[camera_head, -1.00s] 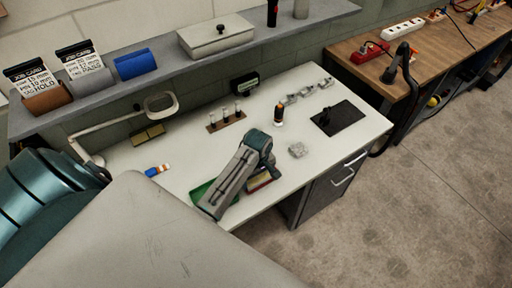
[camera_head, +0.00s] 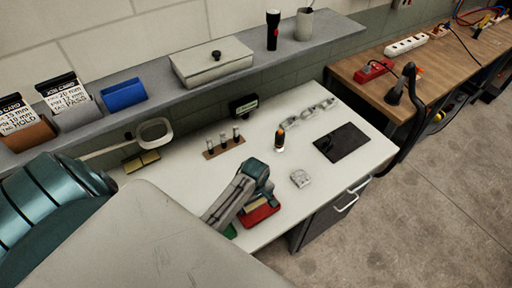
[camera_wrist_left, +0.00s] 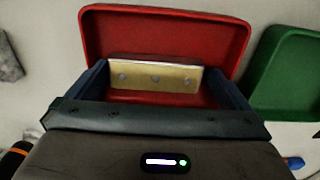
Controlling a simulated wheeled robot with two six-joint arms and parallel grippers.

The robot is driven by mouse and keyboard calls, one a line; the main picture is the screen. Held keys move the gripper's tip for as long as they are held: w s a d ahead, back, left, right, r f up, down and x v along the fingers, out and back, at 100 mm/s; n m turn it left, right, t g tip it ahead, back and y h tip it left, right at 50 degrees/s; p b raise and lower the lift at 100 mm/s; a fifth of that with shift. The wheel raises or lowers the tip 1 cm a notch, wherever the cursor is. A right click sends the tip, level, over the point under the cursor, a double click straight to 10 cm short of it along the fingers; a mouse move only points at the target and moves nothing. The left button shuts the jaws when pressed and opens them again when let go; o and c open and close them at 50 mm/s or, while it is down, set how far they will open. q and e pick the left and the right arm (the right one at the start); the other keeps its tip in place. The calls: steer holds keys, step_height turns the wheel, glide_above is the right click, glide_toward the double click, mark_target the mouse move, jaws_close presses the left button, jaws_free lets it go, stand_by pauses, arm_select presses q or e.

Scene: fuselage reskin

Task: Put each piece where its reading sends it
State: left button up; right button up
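My left gripper (camera_wrist_left: 155,80) is over the red tray (camera_wrist_left: 165,20), with its fingers at the two ends of a brass-coloured plate (camera_wrist_left: 155,76) that has several round holes or rivets. The fingers appear closed on the plate. In the head view the plate (camera_head: 257,203) shows under my gripper, against the red tray (camera_head: 260,217). I cannot tell whether it touches the tray floor. A green tray (camera_wrist_left: 290,75) stands to the right in the wrist view. Two job cards (camera_head: 15,113) (camera_head: 66,93) reading HOLD and PASS stand on the shelf. My right gripper is not in view.
A grey block (camera_head: 300,178), an orange-and-black cylinder (camera_head: 280,140), a wooden rack of small vials (camera_head: 223,147), a dark pad (camera_head: 342,143) and grey brackets (camera_head: 310,110) are on the bench. A magnifier (camera_head: 155,132) stands over yellowish blocks (camera_head: 141,160). The bench's front right is clear.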

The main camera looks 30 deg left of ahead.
mark_target(255, 204)
arm_select(q)
steer(key=shift+s+d+r, duration=0.1)
steer(key=shift+s+r, duration=0.05)
steer(key=shift+s, duration=0.05)
steer(key=shift+w+r+b, duration=0.2)
steer(key=shift+r+b, duration=0.3)
steer(key=shift+r, duration=0.55)
step_height(255, 204, up, 10)
steer(key=b, duration=0.1)
steer(key=shift+s, duration=0.15)
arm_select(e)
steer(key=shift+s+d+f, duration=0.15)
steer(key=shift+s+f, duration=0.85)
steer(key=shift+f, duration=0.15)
arm_select(q)
steer(key=shift+f, duration=0.1)
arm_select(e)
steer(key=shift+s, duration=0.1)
